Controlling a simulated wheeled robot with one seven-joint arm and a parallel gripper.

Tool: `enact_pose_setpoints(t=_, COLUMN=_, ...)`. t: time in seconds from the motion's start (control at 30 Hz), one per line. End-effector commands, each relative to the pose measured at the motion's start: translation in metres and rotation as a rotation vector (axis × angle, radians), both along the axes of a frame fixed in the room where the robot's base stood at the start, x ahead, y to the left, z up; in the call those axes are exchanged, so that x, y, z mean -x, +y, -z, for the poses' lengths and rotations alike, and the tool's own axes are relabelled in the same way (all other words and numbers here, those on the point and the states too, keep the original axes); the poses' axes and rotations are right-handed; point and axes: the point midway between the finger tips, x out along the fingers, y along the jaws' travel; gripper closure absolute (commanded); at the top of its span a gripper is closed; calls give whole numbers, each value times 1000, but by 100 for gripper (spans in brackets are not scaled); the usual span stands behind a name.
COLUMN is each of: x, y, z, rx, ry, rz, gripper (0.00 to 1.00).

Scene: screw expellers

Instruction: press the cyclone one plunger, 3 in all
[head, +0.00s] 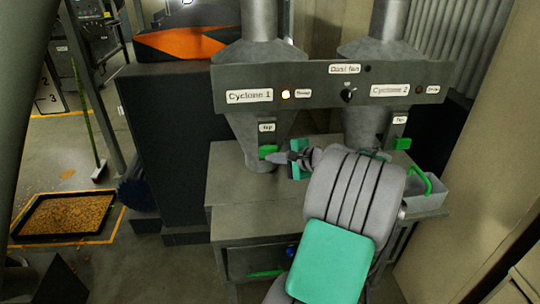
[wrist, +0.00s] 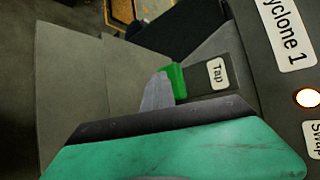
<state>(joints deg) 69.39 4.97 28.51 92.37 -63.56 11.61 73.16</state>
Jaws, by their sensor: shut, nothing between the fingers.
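The cyclone one plunger is a green block (head: 267,151) under the "Tap" label, on the front of the left grey cone below the "Cyclone 1" sign (head: 249,96). My gripper (head: 283,157) is shut and empty, its tip pointing left at the plunger's right side. In the wrist view the shut fingers (wrist: 158,92) reach up to the green plunger (wrist: 177,80) and partly cover it. They look very close or touching; I cannot tell which.
A second green plunger (head: 402,143) sits under Cyclone 2 on the right. The Dust fan knob (head: 348,95) is on the panel between the signs. A grey bench top (head: 232,185) lies below the cones. A grey bin (head: 428,200) stands at the bench's right end.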

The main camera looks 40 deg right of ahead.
Motion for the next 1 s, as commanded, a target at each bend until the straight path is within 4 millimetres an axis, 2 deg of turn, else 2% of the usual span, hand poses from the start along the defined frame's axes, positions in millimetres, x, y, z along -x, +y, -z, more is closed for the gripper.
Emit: enact_pose_setpoints(t=1.0, x=-6, y=-5, z=0, rx=1, ry=0, rz=2, gripper=100)
